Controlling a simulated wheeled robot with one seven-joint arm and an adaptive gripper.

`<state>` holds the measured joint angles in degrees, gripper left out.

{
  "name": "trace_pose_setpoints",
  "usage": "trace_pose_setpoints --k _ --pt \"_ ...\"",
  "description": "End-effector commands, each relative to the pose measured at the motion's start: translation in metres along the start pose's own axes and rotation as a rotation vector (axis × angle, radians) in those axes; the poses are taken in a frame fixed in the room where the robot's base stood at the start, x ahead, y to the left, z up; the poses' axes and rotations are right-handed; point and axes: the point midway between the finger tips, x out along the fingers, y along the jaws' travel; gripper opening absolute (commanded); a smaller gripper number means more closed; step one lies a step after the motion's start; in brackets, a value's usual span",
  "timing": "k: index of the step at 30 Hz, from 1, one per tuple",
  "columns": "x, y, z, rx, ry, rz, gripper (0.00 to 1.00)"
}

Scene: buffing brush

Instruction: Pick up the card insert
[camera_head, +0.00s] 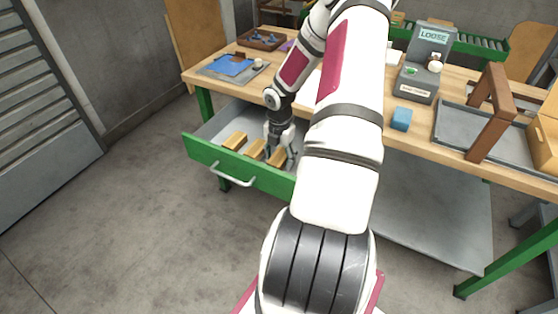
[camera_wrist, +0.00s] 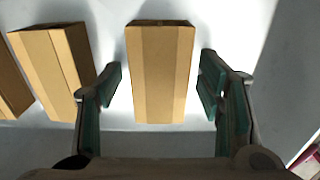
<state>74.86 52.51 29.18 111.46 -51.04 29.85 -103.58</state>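Three tan cardboard blocks, which look like card inserts, lie in the open green-fronted drawer (camera_head: 206,158). In the head view they are the left block (camera_head: 236,140), the middle block (camera_head: 254,149) and the right block (camera_head: 277,158). My gripper (camera_wrist: 162,82) is open over the drawer. In the wrist view its two green-padded fingers stand on either side of the right block (camera_wrist: 160,60), with a visible gap on each side. The middle block (camera_wrist: 55,58) is just outside the left finger. The left block (camera_wrist: 8,85) is cut by the picture edge.
The drawer's front wall and handle (camera_head: 232,181) face the open floor. The wooden workbench (camera_head: 380,115) above carries a blue cube (camera_head: 401,118), a grey stand marked LOOSE (camera_head: 428,62), a grey tray with a brown frame (camera_head: 493,105), and a blue item (camera_head: 232,65) on a mat.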

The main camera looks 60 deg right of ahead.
Motion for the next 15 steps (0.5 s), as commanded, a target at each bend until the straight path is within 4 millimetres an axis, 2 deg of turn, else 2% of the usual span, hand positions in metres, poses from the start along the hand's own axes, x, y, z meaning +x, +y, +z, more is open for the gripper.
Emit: trace_pose_setpoints --k 1,4,5,15 --pt "-0.0002 0.0 0.0 0.0 0.0 0.0 0.45" --pt "-0.0002 0.0 0.0 0.0 0.0 0.0 0.23" --pt "-0.0002 0.0 0.0 0.0 0.0 0.0 0.2" --pt "-0.0025 -0.0001 0.0002 0.0 -0.001 0.0 0.2"
